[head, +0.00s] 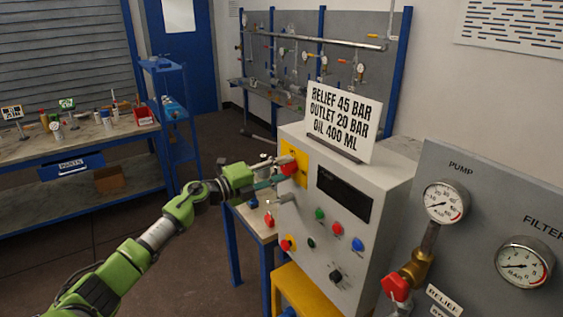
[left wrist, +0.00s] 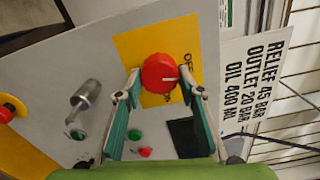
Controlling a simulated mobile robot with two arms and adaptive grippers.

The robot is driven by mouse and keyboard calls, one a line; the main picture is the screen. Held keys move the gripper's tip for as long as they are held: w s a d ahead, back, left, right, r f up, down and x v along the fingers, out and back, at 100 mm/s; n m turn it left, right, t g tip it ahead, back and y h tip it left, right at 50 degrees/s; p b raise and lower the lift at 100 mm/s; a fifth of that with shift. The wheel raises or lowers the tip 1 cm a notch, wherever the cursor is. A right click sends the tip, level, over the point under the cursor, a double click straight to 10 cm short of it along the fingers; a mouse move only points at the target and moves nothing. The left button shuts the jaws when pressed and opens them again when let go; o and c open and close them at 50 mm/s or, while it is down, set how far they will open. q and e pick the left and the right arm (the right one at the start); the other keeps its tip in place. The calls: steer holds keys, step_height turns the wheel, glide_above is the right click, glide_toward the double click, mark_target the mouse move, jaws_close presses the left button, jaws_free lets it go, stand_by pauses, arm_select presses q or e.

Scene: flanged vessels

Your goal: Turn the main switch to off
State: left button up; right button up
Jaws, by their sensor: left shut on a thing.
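The main switch is a red round knob (head: 289,167) on a yellow plate (head: 301,170) on the front of the grey control cabinet. In the left wrist view the knob (left wrist: 158,70) sits between my fingertips, with the yellow plate (left wrist: 130,48) around it. A short white mark on the knob points right in that view, and dark lettering, partly hidden, stands on the plate beside it. My left gripper (head: 283,174) is shut on the knob, one finger on each side. My right gripper is not in view.
The cabinet front has a dark display (head: 343,193), several coloured buttons, a black knob (head: 336,276) and a red emergency button (head: 287,244). A metal handle (left wrist: 84,95) projects nearby. A sign (head: 342,116) stands on top. A gauge panel (head: 480,215) is at the right.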

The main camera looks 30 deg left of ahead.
arm_select(q)
steer(key=shift+n+p, duration=0.7)
steer(key=shift+n, duration=0.3)
steer(key=o, duration=1.1)
steer(key=shift+w, duration=0.1)
steer(key=v, duration=1.2)
